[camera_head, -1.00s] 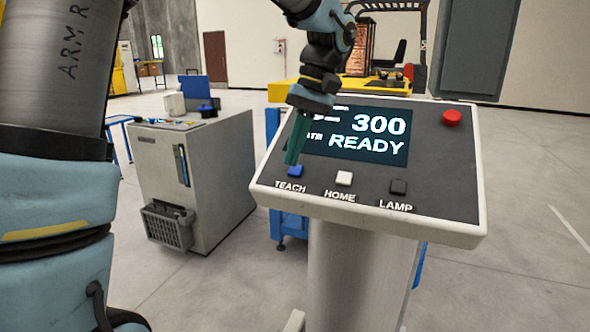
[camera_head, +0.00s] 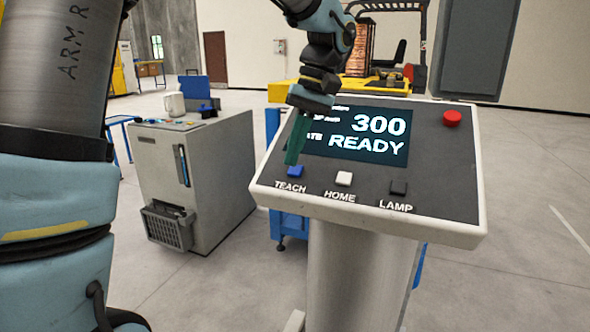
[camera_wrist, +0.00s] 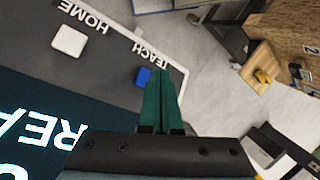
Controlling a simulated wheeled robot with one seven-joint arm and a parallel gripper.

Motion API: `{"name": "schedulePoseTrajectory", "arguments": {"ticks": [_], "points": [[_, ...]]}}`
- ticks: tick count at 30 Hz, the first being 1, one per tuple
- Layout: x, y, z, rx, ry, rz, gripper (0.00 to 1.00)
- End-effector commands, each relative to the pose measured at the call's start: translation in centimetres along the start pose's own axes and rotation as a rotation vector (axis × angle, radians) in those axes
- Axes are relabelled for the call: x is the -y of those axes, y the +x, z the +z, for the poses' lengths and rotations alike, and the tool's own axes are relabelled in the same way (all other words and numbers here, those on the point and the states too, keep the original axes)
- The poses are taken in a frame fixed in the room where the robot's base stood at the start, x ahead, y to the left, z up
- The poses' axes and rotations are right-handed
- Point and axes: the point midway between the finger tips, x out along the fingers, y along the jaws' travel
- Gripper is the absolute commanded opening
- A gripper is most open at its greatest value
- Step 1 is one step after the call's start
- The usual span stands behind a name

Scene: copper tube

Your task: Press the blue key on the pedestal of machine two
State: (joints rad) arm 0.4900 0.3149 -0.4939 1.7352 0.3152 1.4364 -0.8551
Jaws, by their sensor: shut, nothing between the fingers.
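The pedestal (camera_head: 480,195) has a sloped dark panel with a screen (camera_head: 345,136) that reads 300 and READY. The blue key (camera_head: 295,171), labelled TEACH, is at the panel's lower left; it also shows in the wrist view (camera_wrist: 143,76). My gripper (camera_head: 291,162) is shut and empty, its green fingers pointing down just above and behind the blue key. I cannot tell the exact height of the tips above the panel.
A white key (camera_head: 344,179) marked HOME and a dark key (camera_head: 398,187) marked LAMP sit to the right. A red button (camera_head: 452,118) is at the upper right. A grey cabinet machine (camera_head: 215,185) stands left of the pedestal.

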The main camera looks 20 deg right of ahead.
Motion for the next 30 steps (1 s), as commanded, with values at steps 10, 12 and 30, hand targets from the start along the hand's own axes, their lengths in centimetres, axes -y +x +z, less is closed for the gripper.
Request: {"name": "schedulePoseTrajectory", "arguments": {"ticks": [10,12,30], "points": [[0.0,0.0,0.0,0.0,0.0,0.0,0.0],[0.0,0.0,0.0,0.0,0.0,0.0,0.0],[-0.43,0.57,-0.43,0.0,0.0,0.0,0.0]]}}
